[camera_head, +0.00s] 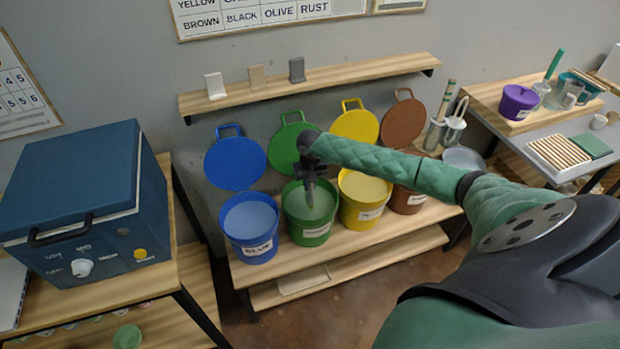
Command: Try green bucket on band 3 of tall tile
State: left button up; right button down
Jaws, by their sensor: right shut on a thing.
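The green bucket (298,226) stands on the wooden bench between the blue and yellow buckets. Its lid (287,150) is raised behind it, and pale green glaze shows inside. My right gripper (310,183) points down over the green bucket's mouth. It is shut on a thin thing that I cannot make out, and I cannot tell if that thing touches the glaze. On the wall shelf stand a white tile (215,86), a tan tile (257,77) and a grey tile (297,70). No bands can be made out on them, and I cannot tell which is the tall tile. My left gripper is not in view.
Open blue (252,238), yellow (360,212) and brown (407,200) buckets stand in the same row. A blue kiln-like box (80,190) is at left. Jars with tools (450,130) and a table with a purple pot (518,101) are at right.

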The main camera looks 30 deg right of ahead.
notch_tip(320, 180, down, 3)
jog(key=shift+f, duration=0.1)
jog(key=shift+f+b, duration=0.4)
jog(key=shift+f, duration=0.6)
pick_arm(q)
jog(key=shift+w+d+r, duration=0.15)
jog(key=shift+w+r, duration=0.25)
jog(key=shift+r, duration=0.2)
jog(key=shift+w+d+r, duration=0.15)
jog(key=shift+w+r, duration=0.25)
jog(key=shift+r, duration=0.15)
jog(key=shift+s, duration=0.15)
